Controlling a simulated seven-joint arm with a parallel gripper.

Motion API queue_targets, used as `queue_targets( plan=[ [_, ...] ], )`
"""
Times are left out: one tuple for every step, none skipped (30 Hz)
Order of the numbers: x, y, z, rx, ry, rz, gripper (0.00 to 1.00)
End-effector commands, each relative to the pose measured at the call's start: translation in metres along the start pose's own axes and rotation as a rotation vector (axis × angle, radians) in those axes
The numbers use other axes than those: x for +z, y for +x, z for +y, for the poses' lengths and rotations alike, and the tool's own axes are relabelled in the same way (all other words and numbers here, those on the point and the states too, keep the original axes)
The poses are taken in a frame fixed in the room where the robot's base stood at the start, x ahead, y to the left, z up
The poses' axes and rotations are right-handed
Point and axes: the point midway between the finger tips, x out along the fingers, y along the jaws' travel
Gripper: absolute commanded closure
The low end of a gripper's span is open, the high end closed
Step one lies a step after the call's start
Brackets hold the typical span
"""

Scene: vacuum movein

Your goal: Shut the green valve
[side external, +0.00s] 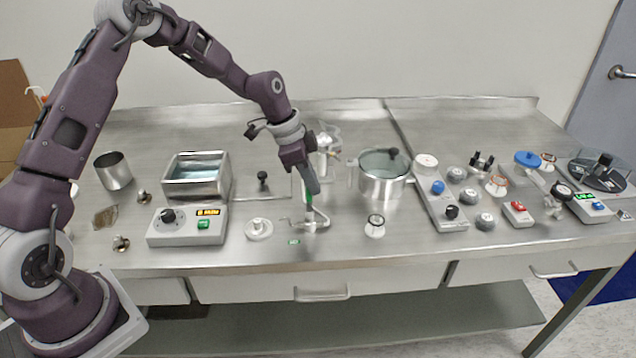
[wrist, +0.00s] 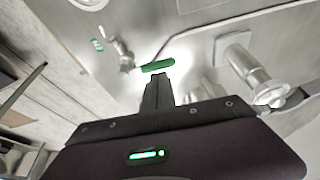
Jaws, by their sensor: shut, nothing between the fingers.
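The green valve handle (wrist: 158,65) is a short green bar just beyond my fingertips in the wrist view. Whether the fingers touch it I cannot tell. In the side view the handle (side external: 309,198) is a narrow green strip, partly hidden by my gripper. A metal fitting (side external: 311,222) stands below it on the bench. My gripper (side external: 316,190) points down at the handle; its fingers also show in the wrist view (wrist: 158,78), shut and empty.
A white round knob (side external: 259,229) and a control box (side external: 187,226) are further left. A white dial (side external: 375,226) and a metal pot (side external: 382,178) stand right. A metal cylinder (wrist: 252,78) stands right of my fingers.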

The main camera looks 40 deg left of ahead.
Motion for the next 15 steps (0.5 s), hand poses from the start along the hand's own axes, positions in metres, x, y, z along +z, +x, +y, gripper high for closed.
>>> queue_targets(
  plan=[
    [0.0018, -0.0001, -0.0003, 0.001, 0.001, -0.001, 1.00],
    [0.0017, -0.0001, -0.0001, 0.001, 0.002, -0.001, 1.00],
    [0.0015, 0.0000, 0.0000, 0.001, 0.003, -0.001, 1.00],
    [0.0015, 0.0000, -0.0001, 0.001, 0.003, -0.001, 1.00],
    [0.0014, 0.0000, -0.0001, 0.002, 0.003, -0.001, 1.00],
    [0.0014, 0.0000, -0.0001, 0.002, 0.004, -0.001, 1.00],
    [0.0014, 0.0000, -0.0001, 0.002, 0.004, -0.001, 1.00],
    [0.0013, -0.0001, -0.0001, 0.002, 0.004, -0.001, 1.00],
    [0.0012, -0.0001, -0.0001, 0.001, 0.004, -0.001, 1.00],
    [0.0009, 0.0000, 0.0000, 0.002, 0.004, -0.001, 1.00],
    [0.0005, 0.0002, 0.0002, 0.002, 0.004, -0.001, 1.00],
    [-0.0006, 0.0005, 0.0006, 0.002, 0.005, -0.001, 1.00],
    [-0.0016, 0.0009, 0.0009, 0.001, 0.005, -0.001, 1.00],
    [-0.0030, 0.0013, 0.0014, 0.001, 0.005, -0.001, 1.00],
    [-0.0050, 0.0021, 0.0023, 0.001, 0.006, -0.001, 1.00]
  ],
)
